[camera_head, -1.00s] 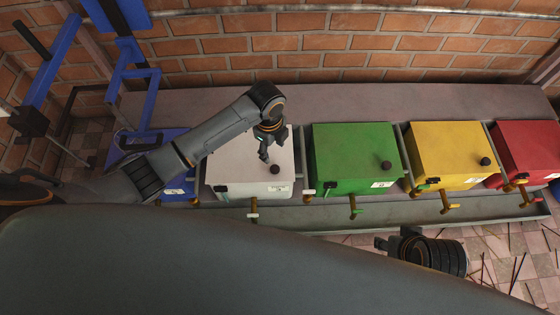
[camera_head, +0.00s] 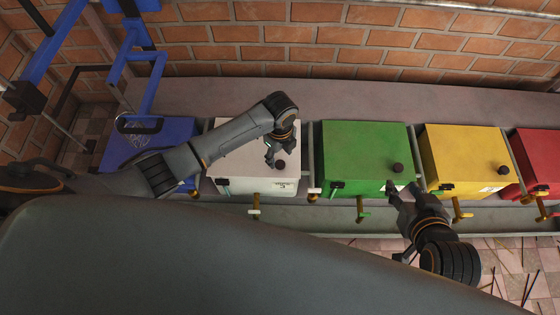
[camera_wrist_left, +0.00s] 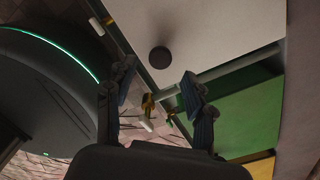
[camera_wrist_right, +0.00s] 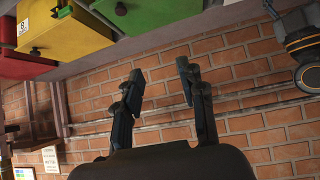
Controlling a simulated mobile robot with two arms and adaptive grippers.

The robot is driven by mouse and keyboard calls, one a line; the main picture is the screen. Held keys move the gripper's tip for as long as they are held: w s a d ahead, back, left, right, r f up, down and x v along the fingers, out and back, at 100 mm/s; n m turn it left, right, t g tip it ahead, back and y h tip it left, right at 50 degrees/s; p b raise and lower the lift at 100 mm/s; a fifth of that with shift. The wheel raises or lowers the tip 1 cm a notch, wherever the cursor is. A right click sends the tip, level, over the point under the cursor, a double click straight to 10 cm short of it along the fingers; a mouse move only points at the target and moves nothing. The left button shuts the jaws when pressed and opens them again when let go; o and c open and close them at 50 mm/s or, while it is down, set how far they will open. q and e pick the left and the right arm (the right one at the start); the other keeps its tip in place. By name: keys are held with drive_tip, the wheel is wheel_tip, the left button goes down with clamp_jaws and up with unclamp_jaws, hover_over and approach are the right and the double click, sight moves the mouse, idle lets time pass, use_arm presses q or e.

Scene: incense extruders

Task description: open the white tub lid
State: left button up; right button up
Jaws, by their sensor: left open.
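The white tub (camera_head: 238,158) stands on the ledge with its lid lying flat and closed. A dark round knob (camera_head: 280,166) sits near the lid's front right; it also shows in the left wrist view (camera_wrist_left: 160,57). My left gripper (camera_head: 271,158) is open and empty, close by the knob. In the left wrist view its fingers (camera_wrist_left: 160,85) are spread, with the knob beyond their tips and not between them; contact cannot be told. My right gripper (camera_head: 402,192) is open and empty at the front right of the green tub; its spread fingers show in the right wrist view (camera_wrist_right: 160,85).
A green tub (camera_head: 350,145), a yellow tub (camera_head: 460,150) and a red tub (camera_head: 540,150) stand to the right, and a blue tub (camera_head: 160,135) to the left. Brass spouts jut from their fronts over a trough (camera_head: 300,211). A brick wall (camera_head: 330,40) rises behind.

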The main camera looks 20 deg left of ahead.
sight(280, 164)
use_arm(q)
wheel_tip(280, 164, down, 4)
drive_tip(key=shift+r+b, duration=0.15)
drive_tip(key=shift+b, duration=0.5)
drive_tip(key=shift+f, duration=0.2)
use_arm(e)
drive_tip(key=w+a+r+t+y, duration=0.1)
drive_tip(key=w+a+r+t, duration=0.1)
drive_tip(key=w+r+t, duration=0.2)
drive_tip(key=shift+w+r+t, duration=0.3)
drive_tip(key=shift+w+r, duration=0.15)
drive_tip(key=shift+r, duration=0.7)
drive_tip(key=shift+a, duration=0.1)
use_arm(q)
clamp_jaws()
